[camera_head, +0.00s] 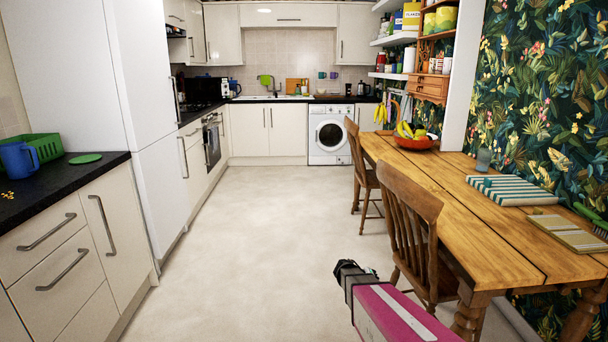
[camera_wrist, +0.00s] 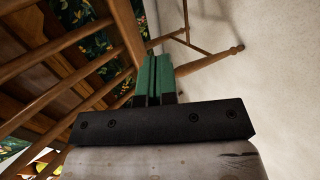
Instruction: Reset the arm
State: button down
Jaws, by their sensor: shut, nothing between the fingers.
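My gripper (camera_head: 370,271) is low in front of me in the head view, at the end of my magenta arm segment. It is beside the near wooden chair (camera_head: 412,222), to its left in the picture. In the wrist view the two green fingers of my gripper (camera_wrist: 155,60) lie together with nothing between them. Chair rails and a chair leg (camera_wrist: 210,60) show close around and behind the fingers there. I cannot tell whether the gripper touches the chair.
The wooden table (camera_head: 450,185) stands on the right with a fruit bowl (camera_head: 416,143) and a striped cloth (camera_head: 515,190) on it. A second chair (camera_head: 359,165) stands farther back. The left counter (camera_head: 60,185) runs along the near left. The middle floor (camera_head: 255,230) is clear.

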jog(key=s+a+r+y, duration=0.5)
jog(key=s, duration=0.2)
jog(key=s+a+r+m+y, duration=0.1)
jog(key=s+a+r+y, duration=0.4)
jog(key=s, duration=0.3)
jog(key=shift+s+a+r+y, duration=0.25)
jog(key=shift+a+r+y, duration=0.1)
jog(key=shift+a+y, duration=0.45)
jog(key=shift+g, duration=0.3)
dwell(0.3)
